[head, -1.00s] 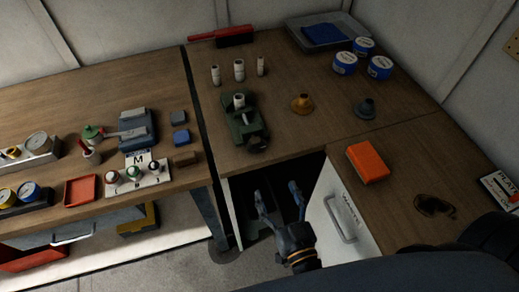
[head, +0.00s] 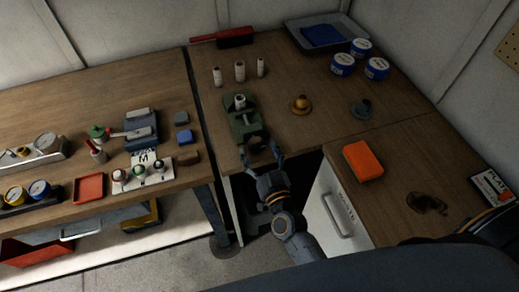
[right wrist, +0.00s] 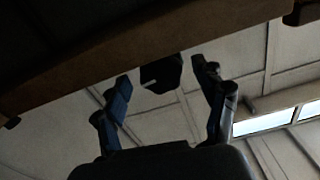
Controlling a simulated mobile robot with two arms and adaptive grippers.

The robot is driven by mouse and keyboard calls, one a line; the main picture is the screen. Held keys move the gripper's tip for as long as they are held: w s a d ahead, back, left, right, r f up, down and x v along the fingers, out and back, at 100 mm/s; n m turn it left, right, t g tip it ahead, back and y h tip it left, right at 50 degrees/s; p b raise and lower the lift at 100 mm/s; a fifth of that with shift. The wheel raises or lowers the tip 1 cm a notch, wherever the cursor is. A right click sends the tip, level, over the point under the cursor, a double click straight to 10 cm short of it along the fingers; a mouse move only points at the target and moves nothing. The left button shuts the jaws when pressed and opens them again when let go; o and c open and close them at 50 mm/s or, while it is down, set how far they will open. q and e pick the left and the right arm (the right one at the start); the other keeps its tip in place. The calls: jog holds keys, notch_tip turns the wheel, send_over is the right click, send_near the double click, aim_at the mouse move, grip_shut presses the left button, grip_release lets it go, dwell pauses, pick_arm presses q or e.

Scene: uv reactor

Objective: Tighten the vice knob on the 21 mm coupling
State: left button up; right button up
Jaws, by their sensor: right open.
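A green vice (head: 241,127) stands near the front edge of the wooden bench, with a white coupling (head: 240,101) upright in it. Its dark round knob (head: 258,144) is at the vice's front end, by the bench edge. My right gripper (head: 262,156) is open just in front of the knob, one finger to each side. In the right wrist view, a dark shape that looks like the knob (right wrist: 162,74) shows between the open fingers (right wrist: 162,80), with gaps on both sides. I cannot tell whether the fingertips reach around it. My left gripper is not in view.
The bench edge (right wrist: 150,50) runs close above the right fingers in the wrist view. A brass funnel-like piece (head: 300,105) and grey one (head: 361,109) stand right. An orange block (head: 362,161) lies nearer.

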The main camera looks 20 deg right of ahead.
jog(key=shift+s, duration=0.1)
jog(key=c, duration=1.1)
jog(key=shift+r+m, duration=0.1)
jog(key=shift+m, duration=0.6)
jog(key=shift+c, duration=0.2)
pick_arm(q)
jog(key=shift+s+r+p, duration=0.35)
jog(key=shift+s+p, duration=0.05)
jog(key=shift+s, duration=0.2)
pick_arm(e)
jog(key=m, duration=0.2)
jog(key=shift+m, duration=0.4)
jog(key=o, duration=1.1)
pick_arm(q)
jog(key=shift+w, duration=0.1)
pick_arm(e)
jog(key=shift+o, duration=0.2)
